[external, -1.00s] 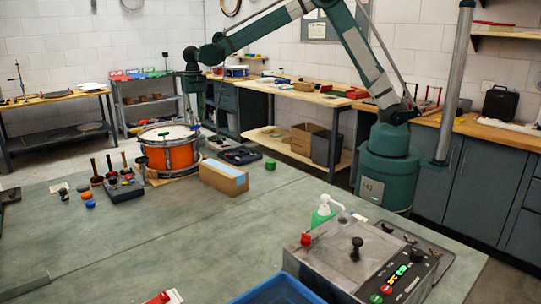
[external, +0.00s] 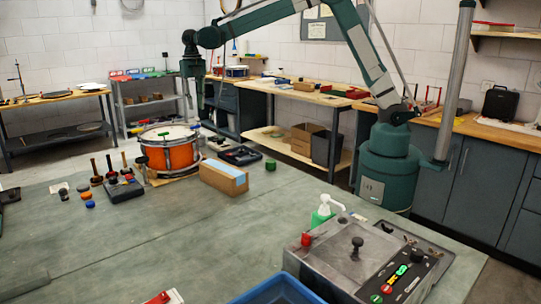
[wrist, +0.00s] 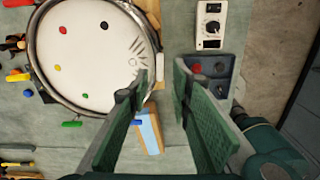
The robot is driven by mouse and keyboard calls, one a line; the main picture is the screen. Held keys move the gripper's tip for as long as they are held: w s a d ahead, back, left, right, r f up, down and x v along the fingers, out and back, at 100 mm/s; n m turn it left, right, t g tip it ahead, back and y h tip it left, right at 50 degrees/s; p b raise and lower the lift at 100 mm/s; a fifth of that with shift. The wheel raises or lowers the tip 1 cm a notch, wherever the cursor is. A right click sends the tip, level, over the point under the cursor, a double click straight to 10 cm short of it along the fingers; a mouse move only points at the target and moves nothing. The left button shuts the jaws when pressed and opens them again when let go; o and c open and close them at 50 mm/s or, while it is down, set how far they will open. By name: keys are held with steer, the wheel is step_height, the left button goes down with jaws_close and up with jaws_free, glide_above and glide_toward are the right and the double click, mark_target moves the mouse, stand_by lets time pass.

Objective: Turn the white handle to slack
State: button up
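The drum (external: 170,155) has an orange shell and a white head, and stands on the bench. Its head (wrist: 95,65) fills the upper left of the wrist view, with coloured spots on it. A small pale piece (wrist: 159,84) at the drum's right rim may be the white handle; its setting cannot be made out. Green (wrist: 71,124), blue (wrist: 136,122) and yellow (wrist: 18,77) handles show around the rim. My gripper (wrist: 161,78) is open, with the pale piece seen between its fingers. In the external view my gripper (external: 200,105) hangs above the drum's right side.
A cardboard box (external: 224,179) lies right of the drum. A dark tray (external: 240,155) lies behind the box, and a green block (external: 270,164) is nearby.

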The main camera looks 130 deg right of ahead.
steer(key=shift+r, duration=2.35)
steer(key=a+r+m+t+h, duration=0.15)
steer(key=a+r+m, duration=0.25)
steer(key=a, duration=1.6)
steer(key=a+r+m+t, duration=0.2)
steer(key=a+r+m, duration=0.25)
steer(key=a, duration=1.45)
steer(key=s+a+f+m+t, duration=0.1)
steer(key=s+a+f+m, duration=0.1)
steer(key=s+a, duration=0.4)
steer(key=s+a+f+m+t+y, duration=0.1)
steer(key=s+a+f+m, duration=0.2)
steer(key=a, duration=1)
steer(key=s+a+f+m+t, duration=0.1)
steer(key=s+a+f+m, duration=0.2)
steer(key=s+a, duration=0.7)
steer(key=shift+s+a+f+t+b, duration=0.3)
steer(key=shift+s+f, duration=0.2)
steer(key=shift+f, duration=0.65)
